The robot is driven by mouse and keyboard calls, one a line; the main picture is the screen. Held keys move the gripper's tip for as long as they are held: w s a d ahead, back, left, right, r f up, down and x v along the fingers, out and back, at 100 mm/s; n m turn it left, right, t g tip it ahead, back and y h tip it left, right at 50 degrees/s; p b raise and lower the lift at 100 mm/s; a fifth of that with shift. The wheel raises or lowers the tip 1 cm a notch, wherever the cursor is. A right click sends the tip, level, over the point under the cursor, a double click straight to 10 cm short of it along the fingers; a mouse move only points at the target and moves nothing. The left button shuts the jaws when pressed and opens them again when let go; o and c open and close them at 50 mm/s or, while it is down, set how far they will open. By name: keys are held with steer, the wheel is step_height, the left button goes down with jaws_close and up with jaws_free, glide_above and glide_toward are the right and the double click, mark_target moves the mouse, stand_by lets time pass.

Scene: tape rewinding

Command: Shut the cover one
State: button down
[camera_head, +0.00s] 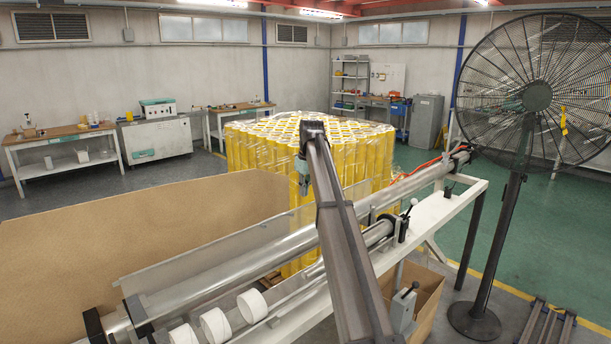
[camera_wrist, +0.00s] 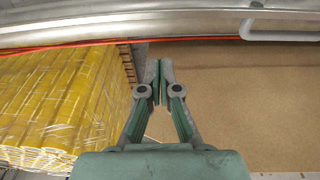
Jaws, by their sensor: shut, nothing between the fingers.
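A long clear-grey panel (camera_head: 215,243), which looks like the cover, stands raised behind the long metal roller (camera_head: 225,268) of the rewinding machine in the head view. I cannot tell which cover is meant by cover one. In the wrist view a long silvery machine part (camera_wrist: 120,26) crosses the top, with a grey bent handle (camera_wrist: 247,30) at its right. My gripper (camera_wrist: 159,78) is shut and empty, its fingertips below the silvery part and apart from it. In the head view my gripper (camera_head: 302,178) is partly hidden by my arm, beyond the machine.
Wrapped yellow rolls (camera_head: 255,145) stand behind the machine; they also fill the left of the wrist view (camera_wrist: 60,105). White rolls (camera_head: 215,325) sit at the front. A large fan (camera_head: 537,97) stands right.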

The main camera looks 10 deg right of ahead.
steer(key=shift+s+d+f+p, duration=0.25)
steer(key=shift+s+p, duration=0.1)
steer(key=shift+s, duration=0.15)
steer(key=shift+s+d+f+p, duration=0.3)
steer(key=shift+s+p, duration=0.05)
steer(key=shift+s, duration=0.2)
steer(key=shift+s+d+f+p, duration=0.25)
steer(key=shift+s+p, duration=0.1)
steer(key=shift+s, duration=0.15)
steer(key=shift+s, duration=0.1)
